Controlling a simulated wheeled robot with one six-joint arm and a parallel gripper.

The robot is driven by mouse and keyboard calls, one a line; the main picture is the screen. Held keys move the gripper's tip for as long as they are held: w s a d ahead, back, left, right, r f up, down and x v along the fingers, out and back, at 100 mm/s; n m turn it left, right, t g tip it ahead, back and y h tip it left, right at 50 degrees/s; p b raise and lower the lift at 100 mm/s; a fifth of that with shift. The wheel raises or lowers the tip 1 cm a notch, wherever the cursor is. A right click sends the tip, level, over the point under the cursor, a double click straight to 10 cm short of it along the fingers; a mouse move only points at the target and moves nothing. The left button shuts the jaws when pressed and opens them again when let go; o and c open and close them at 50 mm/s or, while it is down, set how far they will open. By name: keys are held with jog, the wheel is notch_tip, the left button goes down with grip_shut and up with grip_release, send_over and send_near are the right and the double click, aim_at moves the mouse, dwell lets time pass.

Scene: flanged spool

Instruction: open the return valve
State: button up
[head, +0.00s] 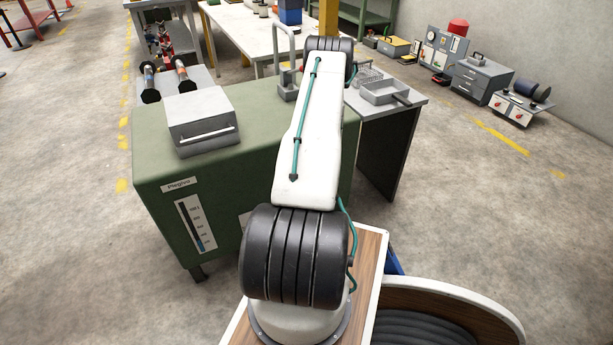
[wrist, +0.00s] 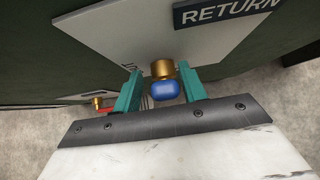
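In the wrist view, a blue valve handle (wrist: 165,91) sits on a brass valve body (wrist: 162,69), in front of a light plate marked RETURN (wrist: 228,13). My gripper (wrist: 160,78) is open, with one teal finger on each side of the blue handle. A narrow gap shows at the left finger; at the right finger the gap is very thin, and I cannot tell whether it touches. A second brass valve with a red handle (wrist: 106,109) is lower left, outside the left finger. In the head view, my arm hides the gripper and both valves.
The green tank (head: 150,150) stands left of my arm, with a grey box (head: 203,120) on top. A grey side table (head: 420,99) with a metal tray (head: 385,92) is to the right. Open concrete floor lies further right.

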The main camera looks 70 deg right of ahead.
jog(key=shift+r, duration=0.1)
jog(key=v, duration=0.7)
jog(key=shift+s+r, duration=0.2)
jog(key=shift+r, duration=0.05)
